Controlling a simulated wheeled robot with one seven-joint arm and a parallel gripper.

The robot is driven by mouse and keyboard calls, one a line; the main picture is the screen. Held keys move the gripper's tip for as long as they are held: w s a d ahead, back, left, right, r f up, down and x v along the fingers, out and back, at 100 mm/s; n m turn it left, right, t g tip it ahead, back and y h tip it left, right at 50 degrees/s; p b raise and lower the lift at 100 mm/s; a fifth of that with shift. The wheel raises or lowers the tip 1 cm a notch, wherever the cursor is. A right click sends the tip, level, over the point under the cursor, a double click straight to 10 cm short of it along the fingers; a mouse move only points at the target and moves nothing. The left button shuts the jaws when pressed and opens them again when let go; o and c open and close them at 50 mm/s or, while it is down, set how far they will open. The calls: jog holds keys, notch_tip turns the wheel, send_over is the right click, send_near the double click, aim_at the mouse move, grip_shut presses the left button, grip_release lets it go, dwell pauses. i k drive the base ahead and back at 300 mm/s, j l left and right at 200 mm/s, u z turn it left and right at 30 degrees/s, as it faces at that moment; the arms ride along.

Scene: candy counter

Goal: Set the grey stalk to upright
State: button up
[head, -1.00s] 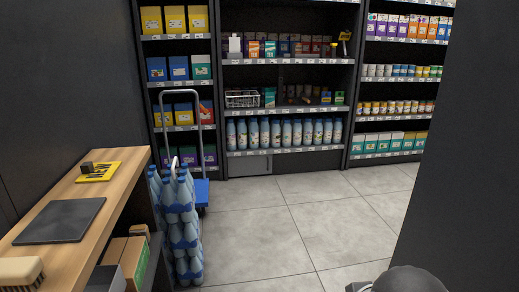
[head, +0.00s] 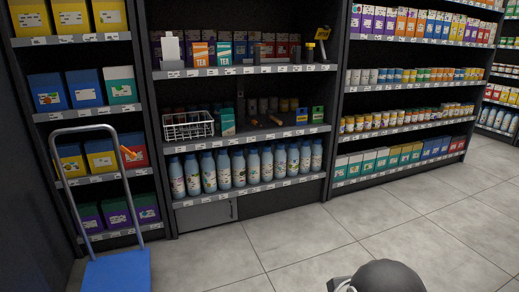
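A grey tubular handle (head: 91,185) rises from a blue platform trolley (head: 118,273) at the lower left. It is the only grey stalk-like thing I can make out, and I cannot tell if it is the stalk named in the task. It stands up from the platform and looks slightly slanted in the picture. The trolley's lower part is cut off by the frame edge. A rounded dark part of my own arm shows at the bottom, right of the middle. My gripper's fingers are not visible.
A stocked shelf unit (head: 245,184) with bottles and a white wire basket (head: 188,126) stands ahead, above a grey cabinet door (head: 206,214). More shelves (head: 400,160) run to the right. The tiled floor (head: 440,235) is clear at the centre and right.

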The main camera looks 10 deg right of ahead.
aim_at(322, 45)
jog(key=i+z, duration=0.15)
jog(key=i, duration=0.45)
jog(key=i+z, duration=0.15)
jog(key=i, duration=0.5)
jog(key=i+z, duration=0.15)
jog(key=i, duration=0.45)
jog(key=i+j+z, duration=0.15)
jog(key=i, duration=0.5)
